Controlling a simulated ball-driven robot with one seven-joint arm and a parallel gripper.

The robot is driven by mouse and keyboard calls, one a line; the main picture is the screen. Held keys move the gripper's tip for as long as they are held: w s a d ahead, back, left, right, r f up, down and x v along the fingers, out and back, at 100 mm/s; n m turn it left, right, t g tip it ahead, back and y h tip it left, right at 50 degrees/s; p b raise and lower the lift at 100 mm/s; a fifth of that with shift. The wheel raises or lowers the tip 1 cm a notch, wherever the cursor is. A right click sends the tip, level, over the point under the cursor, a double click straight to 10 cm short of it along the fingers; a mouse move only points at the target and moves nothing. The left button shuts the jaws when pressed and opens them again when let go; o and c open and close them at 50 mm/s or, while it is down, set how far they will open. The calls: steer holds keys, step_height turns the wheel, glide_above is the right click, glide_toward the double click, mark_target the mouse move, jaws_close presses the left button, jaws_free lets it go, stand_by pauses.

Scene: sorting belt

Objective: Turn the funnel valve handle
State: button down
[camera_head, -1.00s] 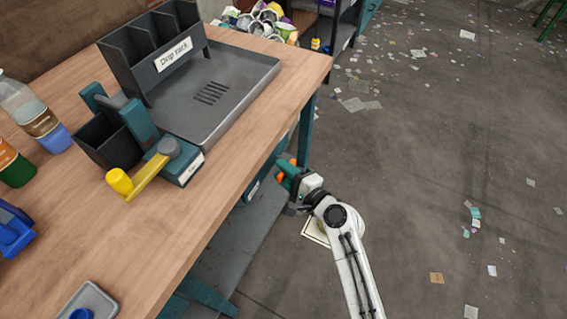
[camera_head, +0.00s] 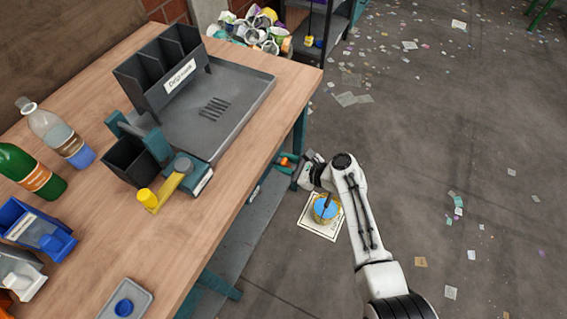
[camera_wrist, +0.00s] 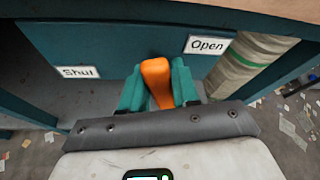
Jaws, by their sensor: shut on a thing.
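The orange valve handle (camera_wrist: 157,82) stands between the teal fingers of my gripper (camera_wrist: 160,88) in the wrist view. The gripper is shut on it. Behind it is a teal panel with a "Shut" label (camera_wrist: 78,72) on the left and an "Open" label (camera_wrist: 208,44) on the right. The handle lies between the two labels, its top leaning slightly left. In the head view my gripper (camera_head: 287,161) is under the table's right edge, with a bit of orange showing. The funnel itself is not clearly visible.
The wooden table (camera_head: 225,205) is left of my arm. It carries a drip rack (camera_head: 255,100), a yellow-handled device (camera_head: 165,190) and bottles (camera_head: 55,135). Open floor is to the right.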

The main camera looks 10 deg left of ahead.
steer(key=shift+w+d+m+g, duration=0.3)
steer(key=shift+w+m+g, duration=0.45)
steer(key=shift+m, duration=0.45)
steer(key=c, duration=0.9)
jaws_free()
steer(key=shift+r, duration=0.1)
steer(key=p+v, duration=0.1)
steer(key=v, duration=0.2)
steer(key=p+v, duration=0.1)
steer(key=v, duration=0.6)
steer(key=shift+d+p, duration=0.4)
steer(key=shift+d, duration=0.1)
steer(key=shift+s, duration=0.1)
